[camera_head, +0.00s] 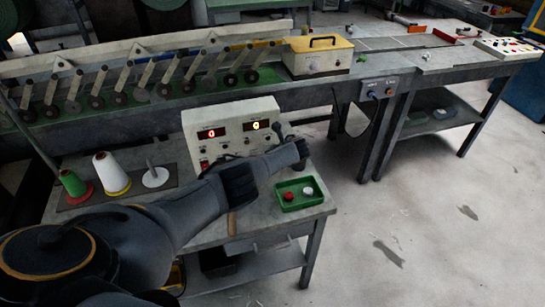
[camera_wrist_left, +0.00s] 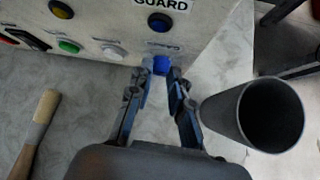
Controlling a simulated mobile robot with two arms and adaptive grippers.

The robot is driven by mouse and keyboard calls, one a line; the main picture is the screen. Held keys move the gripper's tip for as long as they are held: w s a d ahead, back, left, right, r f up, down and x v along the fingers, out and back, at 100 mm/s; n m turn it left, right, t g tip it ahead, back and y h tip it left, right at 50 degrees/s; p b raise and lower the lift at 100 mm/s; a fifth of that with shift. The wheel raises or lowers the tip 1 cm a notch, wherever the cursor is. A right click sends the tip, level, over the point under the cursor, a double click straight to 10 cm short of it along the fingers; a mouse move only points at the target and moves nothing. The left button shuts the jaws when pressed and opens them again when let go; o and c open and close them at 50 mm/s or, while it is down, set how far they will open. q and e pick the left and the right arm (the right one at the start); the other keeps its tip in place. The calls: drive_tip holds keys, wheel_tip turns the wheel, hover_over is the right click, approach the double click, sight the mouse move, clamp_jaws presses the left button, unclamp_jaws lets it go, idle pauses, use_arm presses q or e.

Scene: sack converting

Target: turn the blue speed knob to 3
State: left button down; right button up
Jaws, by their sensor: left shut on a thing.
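The control box (camera_head: 220,123) stands on the bench with two lit displays, which appear to read 0. The blue speed knob (camera_wrist_left: 161,65) is low on its front face, near the right edge, in the left wrist view. My left gripper (camera_wrist_left: 161,76) is shut on the blue knob, with one finger on each side of it. In the head view my left arm reaches across the bench and hides the knob. The knob's scale and pointer cannot be read. My right gripper is in neither view.
A dark round tube or cup (camera_wrist_left: 270,115) stands close right of my left gripper. A wooden handle (camera_wrist_left: 36,133) lies on the bench. A green tray (camera_head: 300,194) with a red and a white piece sits at the bench's right. Thread cones (camera_head: 111,173) stand left.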

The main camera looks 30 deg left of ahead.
use_arm(q)
drive_tip(key=shift+f, duration=0.1)
drive_tip(key=c, duration=1.2)
unclamp_jaws()
drive_tip(key=shift+d, duration=0.1)
drive_tip(key=shift+s+d+r, duration=0.1)
drive_tip(key=shift+d+r, duration=0.2)
drive_tip(key=shift+r, duration=0.15)
drive_tip(key=shift+v, duration=1)
drive_tip(key=v, duration=0.8)
drive_tip(key=shift+s+d+r, duration=0.2)
drive_tip(key=shift+s+r, duration=0.05)
